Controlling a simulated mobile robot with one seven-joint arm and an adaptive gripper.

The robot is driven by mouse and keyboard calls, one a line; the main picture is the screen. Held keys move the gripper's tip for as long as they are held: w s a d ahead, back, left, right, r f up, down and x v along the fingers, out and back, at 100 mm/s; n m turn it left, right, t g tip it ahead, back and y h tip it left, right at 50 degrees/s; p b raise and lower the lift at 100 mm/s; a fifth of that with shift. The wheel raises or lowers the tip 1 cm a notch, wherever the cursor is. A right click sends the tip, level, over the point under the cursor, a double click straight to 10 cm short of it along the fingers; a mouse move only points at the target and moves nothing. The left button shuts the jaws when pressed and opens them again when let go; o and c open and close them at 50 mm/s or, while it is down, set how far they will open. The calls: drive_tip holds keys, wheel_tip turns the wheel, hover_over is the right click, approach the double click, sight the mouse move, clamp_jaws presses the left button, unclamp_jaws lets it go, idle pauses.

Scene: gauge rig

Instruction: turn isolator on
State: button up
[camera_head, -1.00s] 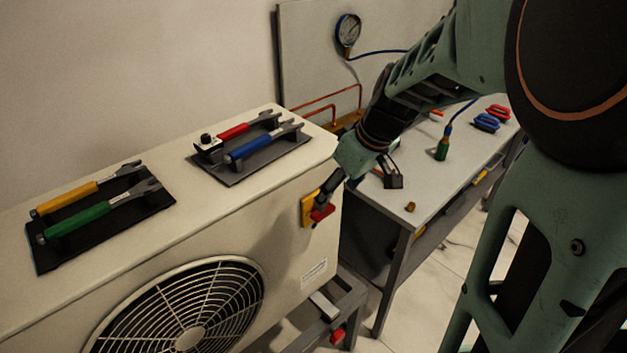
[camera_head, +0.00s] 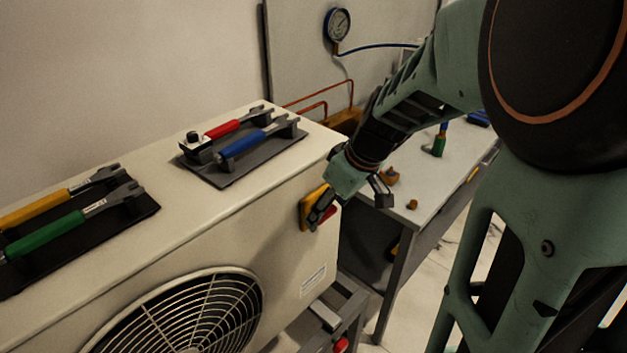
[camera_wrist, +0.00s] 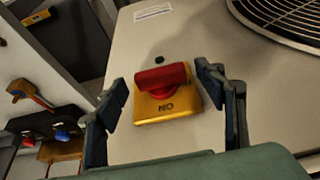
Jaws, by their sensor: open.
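The isolator is a yellow plate with a red rotary handle on the end of the white outdoor unit's front. In the wrist view the yellow isolator plate (camera_wrist: 168,105) carries lettering that reads ON as seen upside down, and the red handle (camera_wrist: 162,76) lies roughly across the picture. My gripper (camera_wrist: 165,92) is open, with one finger on each side of the isolator and apart from it. In the head view the isolator (camera_head: 305,208) shows at the unit's right end, partly hidden by my gripper (camera_head: 322,212).
The white unit (camera_head: 230,240) has a fan grille (camera_head: 185,315) and trays of wrenches on top. A bench (camera_head: 425,190) with small parts stands behind to the right. A pressure gauge (camera_head: 338,24) hangs on the back panel.

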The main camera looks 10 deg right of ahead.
sight(337, 209)
drive_tip(key=c, duration=1.2)
drive_tip(key=shift+o, duration=0.2)
drive_tip(key=shift+d, duration=0.1)
drive_tip(key=y, duration=0.1)
drive_tip(key=g+y, duration=0.2)
drive_tip(key=shift+w+d+m+p, duration=0.35)
drive_tip(key=shift+m, duration=0.05)
drive_tip(key=g+y, duration=0.1)
drive_tip(key=y+p, duration=0.1)
drive_tip(key=m+g+y, duration=0.1)
drive_tip(key=shift+w+d+f+g+y, duration=0.25)
drive_tip(key=shift+d+f+g+y, duration=0.05)
drive_tip(key=shift+d+y, duration=0.1)
drive_tip(key=g+y, duration=0.1)
drive_tip(key=y, duration=0.1)
drive_tip(key=f+m+g+y, duration=0.1)
drive_tip(key=y, duration=0.1)
drive_tip(key=shift+w+d+f, duration=0.1)
drive_tip(key=shift+w+d, duration=0.1)
drive_tip(key=y, duration=0.1)
drive_tip(key=m+g+y+b, duration=0.1)
drive_tip(key=y, duration=0.1)
drive_tip(key=shift+d+f, duration=0.1)
drive_tip(key=shift+f, duration=0.2)
drive_tip(key=shift+m+y+b, duration=0.3)
drive_tip(key=shift+y+b, duration=0.1)
